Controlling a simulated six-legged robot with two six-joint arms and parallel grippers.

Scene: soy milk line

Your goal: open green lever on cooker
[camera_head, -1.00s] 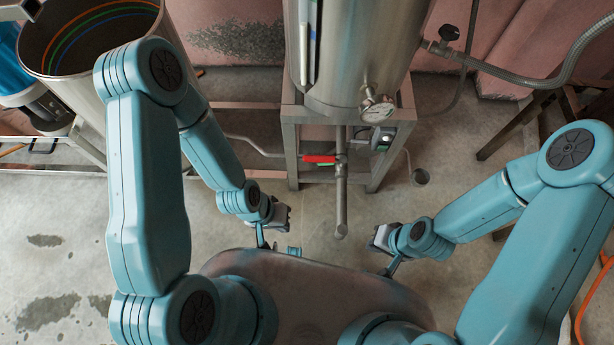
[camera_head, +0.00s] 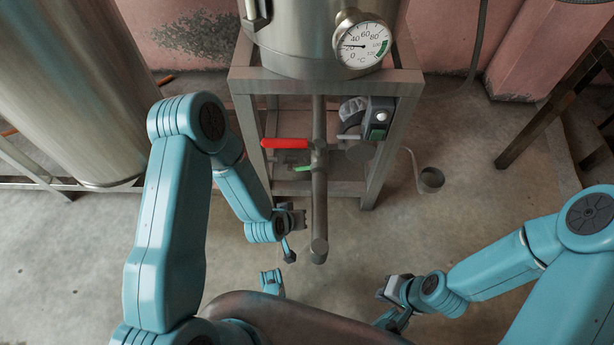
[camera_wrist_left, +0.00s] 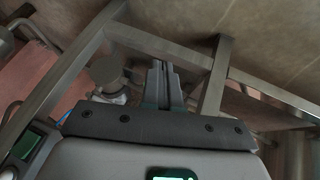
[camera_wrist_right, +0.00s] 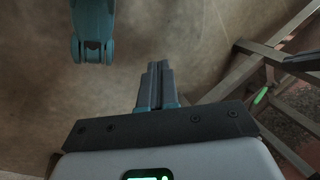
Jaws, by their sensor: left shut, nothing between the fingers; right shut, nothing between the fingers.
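The cooker (camera_head: 300,45) is a steel vessel on a square metal frame at the top of the head view. A short green lever (camera_head: 304,168) sits low on its pipework, left of the vertical outlet pipe, partly hidden behind it. It also shows as a small green bar in the right wrist view (camera_wrist_right: 260,96). My left gripper (camera_head: 289,254) is shut and empty, left of the outlet pipe and nearer to me than the lever. My right gripper (camera_head: 388,322) is shut and empty, lower right of the pipe and away from the lever.
A red lever (camera_head: 285,143) sticks out left, above the green one. The steel outlet pipe (camera_head: 320,210) juts toward me. A dial gauge (camera_head: 361,44) and a switch box (camera_head: 379,117) are on the right. A large steel vat (camera_head: 85,95) stands left.

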